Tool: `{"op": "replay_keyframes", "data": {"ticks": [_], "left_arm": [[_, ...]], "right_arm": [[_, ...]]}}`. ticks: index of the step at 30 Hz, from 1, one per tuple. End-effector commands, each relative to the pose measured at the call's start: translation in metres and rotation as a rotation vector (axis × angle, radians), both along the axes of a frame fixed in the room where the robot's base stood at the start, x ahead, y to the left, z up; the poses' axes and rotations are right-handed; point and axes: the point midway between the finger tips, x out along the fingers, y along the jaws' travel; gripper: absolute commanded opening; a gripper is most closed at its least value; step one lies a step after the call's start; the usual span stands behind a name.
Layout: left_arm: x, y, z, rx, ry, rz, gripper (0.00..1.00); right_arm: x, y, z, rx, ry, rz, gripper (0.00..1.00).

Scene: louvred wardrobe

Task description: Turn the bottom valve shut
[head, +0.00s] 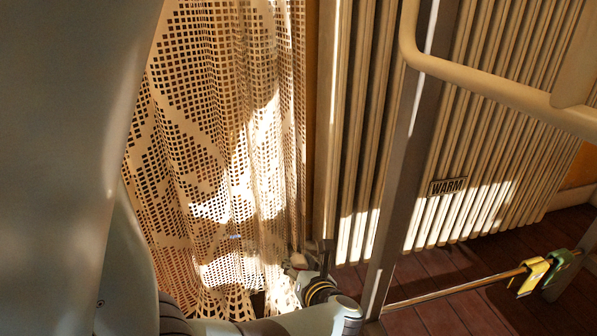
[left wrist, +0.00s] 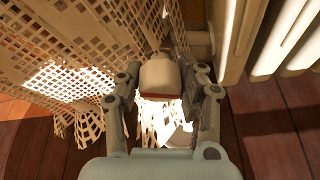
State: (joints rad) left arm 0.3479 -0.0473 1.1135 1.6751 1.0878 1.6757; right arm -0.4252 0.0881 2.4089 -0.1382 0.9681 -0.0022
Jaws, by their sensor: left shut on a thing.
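The bottom valve (left wrist: 160,76) shows in the left wrist view as a pale, rounded knob with a reddish lower edge. It sits between the two fingers of my left gripper (left wrist: 163,92), which is shut on it. In the head view my left gripper (head: 308,262) is low down, between the lace curtain and the radiator's lower left corner. There the valve (head: 298,260) is mostly hidden, with only a small pale part showing. The knob's turned position cannot be told. My right gripper is not in view.
The perforated curtain (head: 225,130) hangs beside and behind the gripper, close to its fingers. The ribbed radiator (head: 490,120) bears a WARM plate (head: 447,187). A metal upright (head: 400,180) and a low rail with yellow and green clips (head: 533,276) stand at right. The tiled floor (head: 440,315) is below.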

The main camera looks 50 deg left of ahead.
Motion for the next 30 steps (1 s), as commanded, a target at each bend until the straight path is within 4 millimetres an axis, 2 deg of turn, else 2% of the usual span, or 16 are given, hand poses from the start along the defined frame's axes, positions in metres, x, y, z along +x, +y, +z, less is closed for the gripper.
{"op": "replay_keyframes", "data": {"ticks": [9, 23, 24, 29, 30], "left_arm": [[0.0000, -0.0009, -0.0007, 0.046, 0.093, 0.000, 0.06], [0.0000, -0.0009, -0.0006, 0.053, 0.106, 0.000, 0.06], [0.0000, -0.0009, -0.0006, 0.053, 0.106, 0.000, 0.42], [0.0000, -0.0007, -0.0005, 0.053, 0.106, 0.000, 0.63], [0.0000, -0.0006, -0.0004, 0.054, 0.105, -0.001, 0.63]], "right_arm": [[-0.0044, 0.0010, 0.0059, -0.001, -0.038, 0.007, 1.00], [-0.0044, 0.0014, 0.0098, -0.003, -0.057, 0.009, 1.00], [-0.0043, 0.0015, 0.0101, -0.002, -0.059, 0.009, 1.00], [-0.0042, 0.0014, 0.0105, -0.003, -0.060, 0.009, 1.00], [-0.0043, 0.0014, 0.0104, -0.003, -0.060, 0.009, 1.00]]}}
